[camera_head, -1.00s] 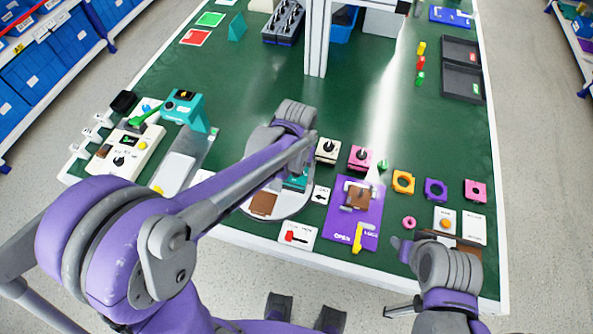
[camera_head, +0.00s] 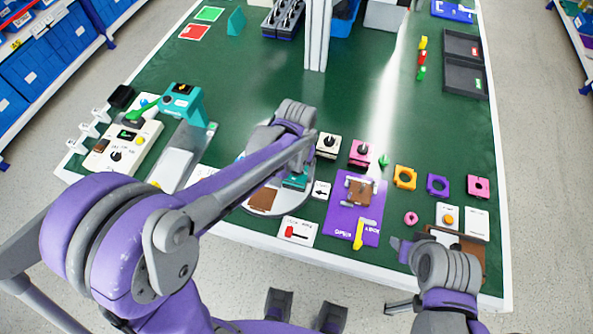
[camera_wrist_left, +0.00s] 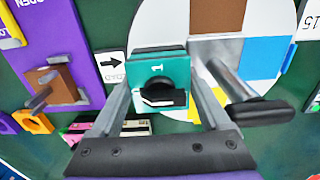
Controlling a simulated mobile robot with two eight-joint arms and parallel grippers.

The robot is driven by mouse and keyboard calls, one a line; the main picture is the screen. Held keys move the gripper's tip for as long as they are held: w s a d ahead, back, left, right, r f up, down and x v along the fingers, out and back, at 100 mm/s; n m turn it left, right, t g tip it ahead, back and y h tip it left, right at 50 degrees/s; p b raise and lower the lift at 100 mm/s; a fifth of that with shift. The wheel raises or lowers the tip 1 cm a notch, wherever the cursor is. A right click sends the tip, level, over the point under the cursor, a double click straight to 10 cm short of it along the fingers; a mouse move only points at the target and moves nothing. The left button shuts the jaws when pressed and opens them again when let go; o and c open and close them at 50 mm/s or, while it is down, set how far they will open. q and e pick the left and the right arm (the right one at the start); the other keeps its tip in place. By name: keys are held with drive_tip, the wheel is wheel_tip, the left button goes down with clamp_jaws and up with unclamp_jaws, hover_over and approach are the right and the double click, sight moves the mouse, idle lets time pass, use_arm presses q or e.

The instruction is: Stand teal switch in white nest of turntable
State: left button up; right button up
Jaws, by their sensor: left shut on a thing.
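The teal switch (camera_wrist_left: 172,67) has a black knob and a "1" mark. It sits between the two fingers of my left gripper (camera_wrist_left: 160,105), which is shut on it; part of it shows in the head view (camera_head: 295,182). It is at the edge of the turntable (camera_wrist_left: 202,18), a white disc with brown, blue, white and yellow patches. In the head view, my arm hides much of the disc. I cannot tell whether the switch touches the disc or which patch is the nest. My right gripper (camera_head: 402,248) is at the right front of the table; its jaw opening is unclear.
A grey rod with a black end (camera_wrist_left: 258,108) stands close beside the left gripper, over the disc. A white arrow card (camera_wrist_left: 111,65) and a purple board (camera_wrist_left: 60,50) lie beside the turntable. Cream and pink switch blocks (camera_head: 360,153) stand behind the board. The table's middle is clear.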

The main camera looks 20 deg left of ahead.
use_arm(q)
drive_tip(key=o, duration=1.1)
wheel_tip(320, 180, up, 11)
drive_tip(key=shift+f+p, duration=0.1)
drive_tip(key=shift+p, duration=0.4)
drive_tip(key=s+a+f+t, duration=0.1)
drive_tip(key=s+a+t, duration=0.1)
drive_tip(key=s, duration=0.5)
drive_tip(key=s+a+f+t, duration=0.2)
drive_tip(key=s+a+t, duration=0.1)
drive_tip(key=s, duration=0.4)
drive_tip(key=shift+a+f, duration=0.15)
drive_tip(key=shift+a, duration=0.65)
